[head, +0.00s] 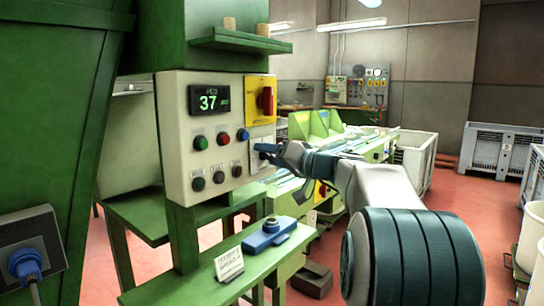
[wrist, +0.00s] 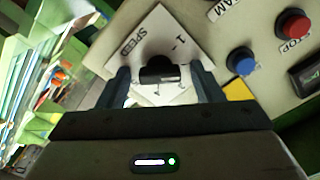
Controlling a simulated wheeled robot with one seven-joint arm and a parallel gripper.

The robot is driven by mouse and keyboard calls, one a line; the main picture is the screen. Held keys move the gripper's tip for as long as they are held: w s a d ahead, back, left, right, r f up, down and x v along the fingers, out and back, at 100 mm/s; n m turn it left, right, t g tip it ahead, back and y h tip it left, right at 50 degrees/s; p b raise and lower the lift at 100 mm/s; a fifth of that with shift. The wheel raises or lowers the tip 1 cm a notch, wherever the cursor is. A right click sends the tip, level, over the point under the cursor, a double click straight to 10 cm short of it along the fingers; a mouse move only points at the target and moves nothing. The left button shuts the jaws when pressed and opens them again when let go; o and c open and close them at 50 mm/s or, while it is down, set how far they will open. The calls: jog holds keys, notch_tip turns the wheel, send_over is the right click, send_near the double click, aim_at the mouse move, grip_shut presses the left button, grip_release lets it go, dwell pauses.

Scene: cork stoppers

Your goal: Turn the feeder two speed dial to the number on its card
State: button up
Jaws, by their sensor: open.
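The speed dial (wrist: 158,70) is a black knob on a white plate (wrist: 150,35) marked SPEED, with a 1 legible; its other numbers are hidden or unclear. In the head view the plate (head: 258,159) is on the right side of the grey control panel (head: 180,125), partly behind my gripper (head: 266,153). In the wrist view my gripper (wrist: 161,75) is open, with one finger on each side of the knob.
The panel has a display (head: 209,99) showing 37, a red-and-yellow switch (head: 266,99), a red button (head: 223,138), a blue button (head: 243,134) and several others. A blue box (head: 269,234) sits on the ledge near the card. Two corks (head: 229,23) stand on the upper shelf.

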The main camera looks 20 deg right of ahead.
jog(key=c, duration=1)
jog(key=shift+m, duration=0.4)
jog(key=m+b, duration=0.1)
jog(key=m, duration=0.3)
jog(key=m+p, duration=0.5)
jog(key=m, duration=0.8)
jog(key=shift+f+m, duration=0.1)
jog(key=shift+m, duration=0.2)
jog(key=shift+f+m+p, duration=0.1)
jog(key=shift+m+p, duration=0.4)
jog(key=shift+m, duration=0.1)
jog(key=shift+f, duration=0.1)
